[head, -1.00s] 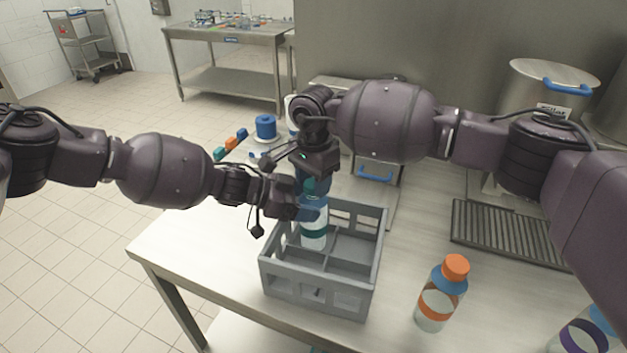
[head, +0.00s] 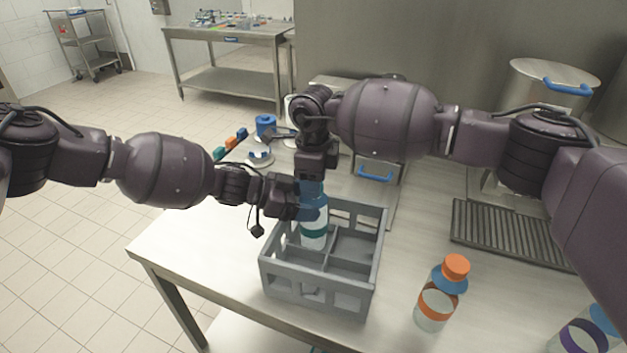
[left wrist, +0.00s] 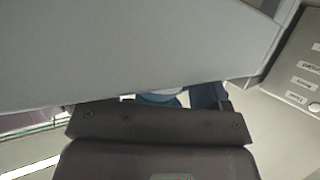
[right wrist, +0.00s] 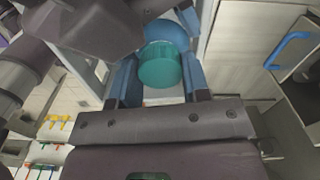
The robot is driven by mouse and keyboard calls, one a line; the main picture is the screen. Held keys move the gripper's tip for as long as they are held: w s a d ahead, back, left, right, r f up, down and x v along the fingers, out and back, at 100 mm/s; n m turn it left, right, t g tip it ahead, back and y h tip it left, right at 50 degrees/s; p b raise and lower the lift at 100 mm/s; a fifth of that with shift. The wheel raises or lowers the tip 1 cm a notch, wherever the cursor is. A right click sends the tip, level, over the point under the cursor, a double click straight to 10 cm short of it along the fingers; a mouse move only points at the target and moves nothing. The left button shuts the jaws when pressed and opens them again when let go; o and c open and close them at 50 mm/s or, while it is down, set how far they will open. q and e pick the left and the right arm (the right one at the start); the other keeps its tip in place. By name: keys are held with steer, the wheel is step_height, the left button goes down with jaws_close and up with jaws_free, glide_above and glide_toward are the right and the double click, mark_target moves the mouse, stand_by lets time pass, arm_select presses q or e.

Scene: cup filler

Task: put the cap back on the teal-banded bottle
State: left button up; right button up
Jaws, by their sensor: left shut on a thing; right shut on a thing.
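The teal-banded bottle (head: 314,238) stands upright in a compartment of the grey crate (head: 383,214). My left gripper (head: 312,213) is shut on its upper part from the left. In the left wrist view a grey surface hides most of the bottle, leaving a small piece between the blue fingers. My right gripper (head: 313,188) points down directly above the bottle. It is shut on the teal cap (right wrist: 160,65), which shows between its blue fingers in the right wrist view. The fingers hide the bottle's mouth, so I cannot tell whether cap and bottle touch.
An orange-capped bottle (head: 437,300) stands right of the crate, and a purple-banded bottle (head: 583,338) at the lower right corner. Behind are a blue roll (head: 266,125), a drain grate (head: 505,232) and a big pot (head: 545,92). The crate's other visible compartments look empty.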

steer(key=shift+m, duration=1)
steer(key=o, duration=1)
steer(key=shift+r, duration=2.25)
steer(key=shift+r+n, duration=1.75)
steer(key=shift+n, duration=0.55)
